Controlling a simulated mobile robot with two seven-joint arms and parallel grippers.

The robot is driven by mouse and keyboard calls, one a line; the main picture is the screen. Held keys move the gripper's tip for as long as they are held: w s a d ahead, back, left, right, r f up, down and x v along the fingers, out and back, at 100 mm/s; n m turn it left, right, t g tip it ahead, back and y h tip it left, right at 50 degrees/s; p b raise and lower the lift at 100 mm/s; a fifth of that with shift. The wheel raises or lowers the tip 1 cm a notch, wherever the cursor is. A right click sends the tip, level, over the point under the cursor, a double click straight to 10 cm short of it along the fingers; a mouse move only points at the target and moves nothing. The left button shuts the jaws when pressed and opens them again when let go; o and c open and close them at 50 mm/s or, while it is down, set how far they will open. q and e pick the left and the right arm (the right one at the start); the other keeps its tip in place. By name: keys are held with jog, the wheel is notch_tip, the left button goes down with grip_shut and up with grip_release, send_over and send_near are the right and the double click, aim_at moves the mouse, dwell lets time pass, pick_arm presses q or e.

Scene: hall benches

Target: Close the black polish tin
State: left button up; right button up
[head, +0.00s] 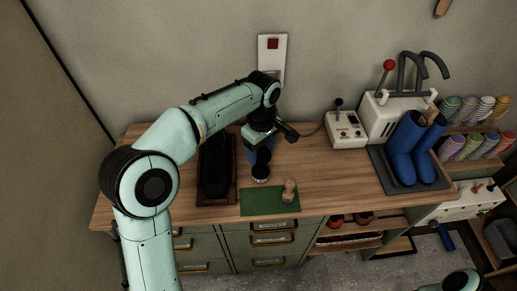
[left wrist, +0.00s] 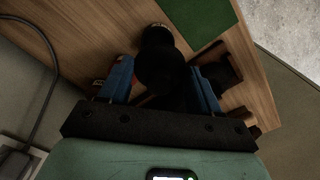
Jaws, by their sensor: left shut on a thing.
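My left gripper (head: 262,152) reaches down over the wooden bench, its blue fingers straddling a dark round piece. In the left wrist view my left gripper (left wrist: 160,85) is shut on this piece, which looks like the tin's lid (left wrist: 160,68). A second dark round shape, apparently the black polish tin (head: 261,173), stands on the bench just behind the green mat; it also shows in the left wrist view (left wrist: 155,35), partly overlapped by the held piece. Whether the two touch I cannot tell. My right gripper is out of view.
The green mat (head: 262,203) bears a small wooden-handled piece (head: 289,190). A dark shoe (head: 215,165) lies in a brown tray (head: 217,199) at left. A white control box (head: 345,131) and blue boots (head: 405,150) stand at right. The bench between mat and boots is clear.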

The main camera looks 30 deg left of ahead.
pick_arm(q)
jog(key=shift+w+a+f, duration=0.15)
jog(key=shift+w+f, duration=0.05)
jog(key=shift+f, duration=0.4)
notch_tip(320, 180, down, 4)
jog(key=b, duration=0.3)
jog(key=shift+f+b, duration=0.65)
jog(key=shift+f, duration=0.35)
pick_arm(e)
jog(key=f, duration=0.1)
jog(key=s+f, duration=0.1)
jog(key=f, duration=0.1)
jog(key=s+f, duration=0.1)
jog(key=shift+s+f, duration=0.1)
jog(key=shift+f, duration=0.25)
pick_arm(q)
jog(key=shift+p, duration=0.35)
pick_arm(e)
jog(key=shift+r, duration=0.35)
pick_arm(q)
jog(key=shift+f, duration=0.15)
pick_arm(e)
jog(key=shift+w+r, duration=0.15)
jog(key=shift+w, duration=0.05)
